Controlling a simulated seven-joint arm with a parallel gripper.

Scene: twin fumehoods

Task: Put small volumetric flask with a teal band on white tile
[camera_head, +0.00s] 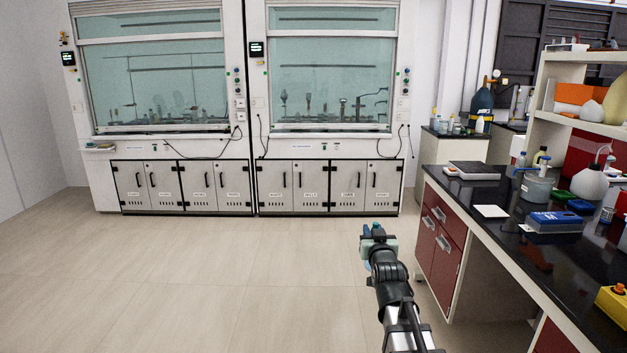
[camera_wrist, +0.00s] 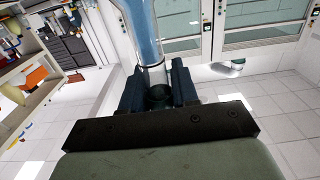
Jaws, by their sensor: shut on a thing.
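My gripper (camera_head: 376,238) is out over the open floor, left of the bench, in the head view. In the wrist view its dark fingers (camera_wrist: 158,92) are shut on a clear glass neck with a broad blue-teal part, which I take to be the small volumetric flask (camera_wrist: 143,32). Its far end runs out of the top of the wrist view. In the head view only a small teal bit of it (camera_head: 376,226) shows at the gripper; the rest is hidden or too small to tell.
The black bench (camera_head: 545,252) has red drawers facing left. Two fumehoods (camera_head: 330,90) line the back wall. The floor is clear.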

